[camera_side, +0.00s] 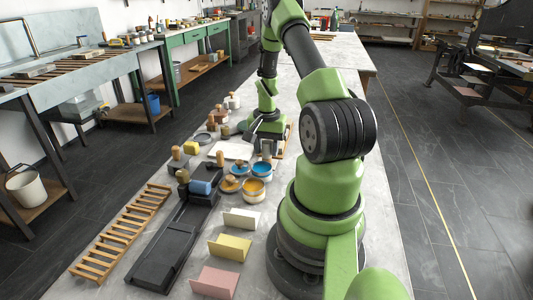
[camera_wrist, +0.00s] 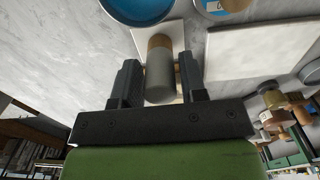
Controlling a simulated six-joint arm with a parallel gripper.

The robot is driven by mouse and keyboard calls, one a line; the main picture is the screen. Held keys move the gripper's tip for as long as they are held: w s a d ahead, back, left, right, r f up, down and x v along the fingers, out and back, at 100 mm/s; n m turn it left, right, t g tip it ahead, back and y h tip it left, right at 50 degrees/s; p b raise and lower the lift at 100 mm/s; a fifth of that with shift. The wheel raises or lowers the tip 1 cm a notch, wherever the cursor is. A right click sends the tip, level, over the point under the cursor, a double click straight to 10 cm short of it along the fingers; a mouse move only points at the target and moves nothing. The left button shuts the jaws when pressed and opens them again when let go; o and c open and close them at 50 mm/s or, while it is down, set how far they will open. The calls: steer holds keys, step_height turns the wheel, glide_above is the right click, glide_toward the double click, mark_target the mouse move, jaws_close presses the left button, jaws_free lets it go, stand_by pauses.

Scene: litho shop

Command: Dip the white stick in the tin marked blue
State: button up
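My gripper (camera_wrist: 158,70) points down at the table beside the tins; in the side view it is at the far side of them (camera_side: 266,150). Its fingers stand on either side of a grey-white cylinder with a tan wooden band (camera_wrist: 160,78), with thin gaps showing, so it looks open around it. I cannot tell whether this is the white stick. The cylinder stands over a pale square card (camera_wrist: 177,32). A tin with blue contents (camera_wrist: 140,8) is just beyond it; it shows in the side view (camera_side: 262,169). Another blue tin (camera_side: 236,168) stands to its left. I cannot read the markings.
A yellow tin (camera_side: 253,190) and an orange tin (camera_side: 229,184) stand nearer the camera. A pale slab (camera_wrist: 262,46) lies beside the gripper. A black tray (camera_side: 170,245), wooden rack (camera_side: 120,232) and coloured cards (camera_side: 230,247) lie to the left and front.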

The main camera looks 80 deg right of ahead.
mark_target(267, 141)
steer(key=c, duration=0.4)
steer(key=shift+r, duration=2.55)
steer(key=shift+c, duration=0.2)
